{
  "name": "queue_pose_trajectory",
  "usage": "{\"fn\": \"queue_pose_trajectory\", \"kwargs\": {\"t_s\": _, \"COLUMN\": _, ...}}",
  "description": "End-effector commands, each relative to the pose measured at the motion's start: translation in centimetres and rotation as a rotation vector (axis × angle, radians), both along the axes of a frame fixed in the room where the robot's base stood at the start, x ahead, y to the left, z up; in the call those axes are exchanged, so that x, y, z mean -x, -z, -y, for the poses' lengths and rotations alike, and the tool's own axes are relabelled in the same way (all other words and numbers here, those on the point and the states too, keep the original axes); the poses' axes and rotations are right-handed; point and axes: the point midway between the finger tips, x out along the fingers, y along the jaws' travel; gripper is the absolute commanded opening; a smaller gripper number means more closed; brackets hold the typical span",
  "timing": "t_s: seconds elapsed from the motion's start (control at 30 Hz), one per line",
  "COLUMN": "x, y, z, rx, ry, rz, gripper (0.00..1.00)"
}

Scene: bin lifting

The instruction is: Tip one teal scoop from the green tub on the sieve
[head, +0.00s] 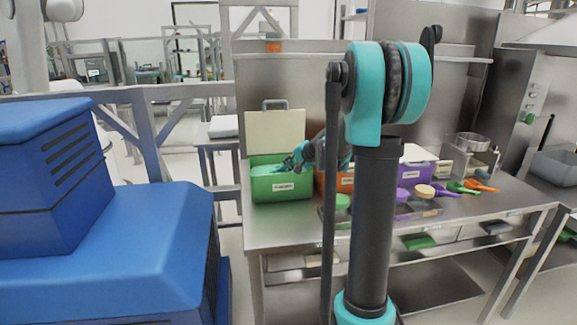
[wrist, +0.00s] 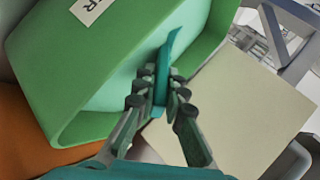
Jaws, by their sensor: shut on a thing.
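The green tub (head: 282,187) stands at the left end of the steel table with its cream lid (head: 275,133) tipped up behind it. My gripper (head: 298,162) is at the tub's open top, over its right side. In the wrist view my gripper (wrist: 160,92) is shut on the teal scoop (wrist: 166,62), whose narrow handle shows between the fingers. The scoop's bowl cannot be made out. The green tub (wrist: 60,75) fills the upper left of that view. The metal sieve (head: 473,141) sits at the far right of the table.
An orange tub (head: 345,182) stands right of the green one, partly behind my arm, then a purple tub (head: 412,172). Purple, green and orange scoops (head: 480,185) lie on the right of the table. Round-topped items (head: 424,191) stand near the front. The table's front left is clear.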

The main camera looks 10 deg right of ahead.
Motion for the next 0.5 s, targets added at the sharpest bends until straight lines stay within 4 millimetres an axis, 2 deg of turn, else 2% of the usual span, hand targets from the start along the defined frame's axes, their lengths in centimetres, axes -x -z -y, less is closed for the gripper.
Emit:
{"fn": "queue_pose_trajectory", "kwargs": {"t_s": 0.27, "x": 0.0, "y": -0.2, "z": 0.0, "rx": 0.000, "ry": 0.000, "rz": 0.000, "gripper": 0.00}}
{"fn": "queue_pose_trajectory", "kwargs": {"t_s": 0.5, "x": 0.1, "y": -1.6, "z": 0.0, "rx": -0.001, "ry": 0.000, "rz": 0.000, "gripper": 0.00}}
